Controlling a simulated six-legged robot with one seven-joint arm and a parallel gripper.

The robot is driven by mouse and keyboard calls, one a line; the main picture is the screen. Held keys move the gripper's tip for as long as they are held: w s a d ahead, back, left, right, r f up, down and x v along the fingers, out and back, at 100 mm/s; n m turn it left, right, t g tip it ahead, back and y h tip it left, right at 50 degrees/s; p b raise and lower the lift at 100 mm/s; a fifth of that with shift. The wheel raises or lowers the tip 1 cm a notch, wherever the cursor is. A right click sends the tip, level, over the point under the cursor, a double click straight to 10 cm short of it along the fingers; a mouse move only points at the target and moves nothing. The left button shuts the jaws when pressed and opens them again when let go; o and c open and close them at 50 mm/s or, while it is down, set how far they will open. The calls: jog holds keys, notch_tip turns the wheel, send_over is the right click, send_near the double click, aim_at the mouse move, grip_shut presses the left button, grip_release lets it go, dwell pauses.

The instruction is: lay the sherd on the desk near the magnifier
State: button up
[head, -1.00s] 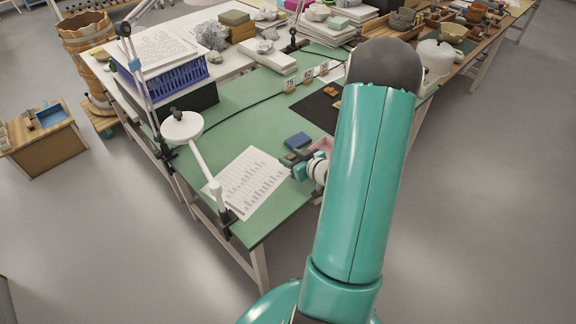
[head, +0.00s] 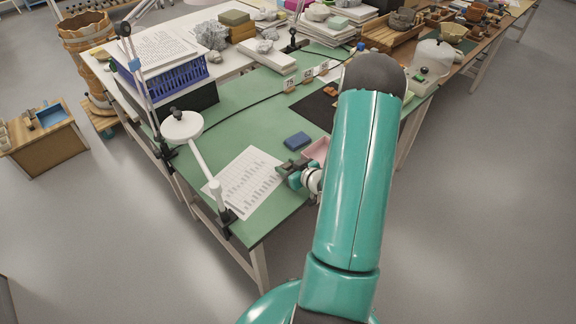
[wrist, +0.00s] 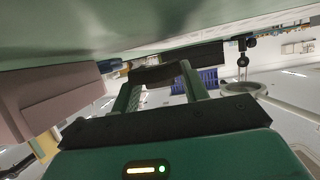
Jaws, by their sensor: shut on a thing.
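My gripper (head: 292,171) is over the right part of the green desk (head: 240,120), just right of the printed sheet. In the wrist view its two green fingers (wrist: 162,88) are closed on a dark, slightly curved sherd (wrist: 158,73). The sherd shows in the head view only as a small dark edge (head: 283,167). The desk surface lies close to it in the wrist view; whether they touch I cannot tell. The magnifier (head: 182,127), a white round head on a white arm clamped to the desk edge, stands left of the sheet. Its ring also shows in the wrist view (wrist: 243,89).
The printed sheet (head: 248,182) lies between my gripper and the magnifier. A pink tray (head: 316,150) is beside my gripper, with a blue box (head: 298,140) behind. A dark mat (head: 318,108) lies further back.

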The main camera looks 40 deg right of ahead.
jog(key=shift+f, duration=0.25)
jog(key=o, duration=1)
